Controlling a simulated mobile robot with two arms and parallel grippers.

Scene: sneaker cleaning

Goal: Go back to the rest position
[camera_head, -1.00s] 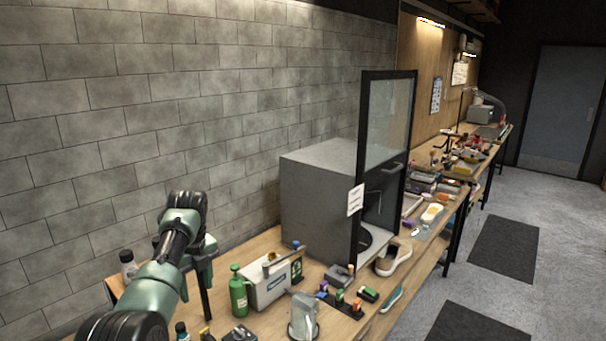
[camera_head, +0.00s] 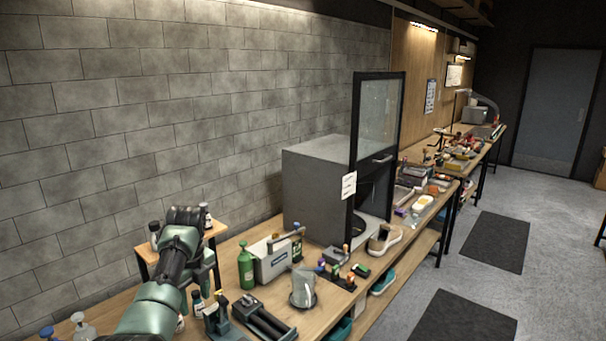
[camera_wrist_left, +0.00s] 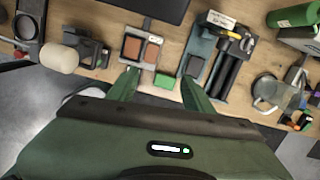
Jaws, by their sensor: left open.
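My left gripper is open and empty in the left wrist view (camera_wrist_left: 161,88), with its two green fingers spread over the bench edge. A small green block (camera_wrist_left: 165,81) and a holder with brown pads (camera_wrist_left: 141,48) lie near the fingertips. In the head view my left arm comes in from the lower left and stands bent over the bench; its fingers are not clearly visible there. My right gripper is in neither view. A white and brown sneaker (camera_head: 384,239) stands at the bench edge, in front of the grey cabinet (camera_head: 318,190), whose glass door is raised.
A green bottle (camera_head: 246,266), a metal box (camera_head: 272,262), a clear jug (camera_head: 303,290) and a twin-roller device (camera_head: 264,317) crowd the bench right of my arm. A teal shoe (camera_head: 383,281) is on the lower shelf. The floor at right is clear except for dark mats (camera_head: 488,241).

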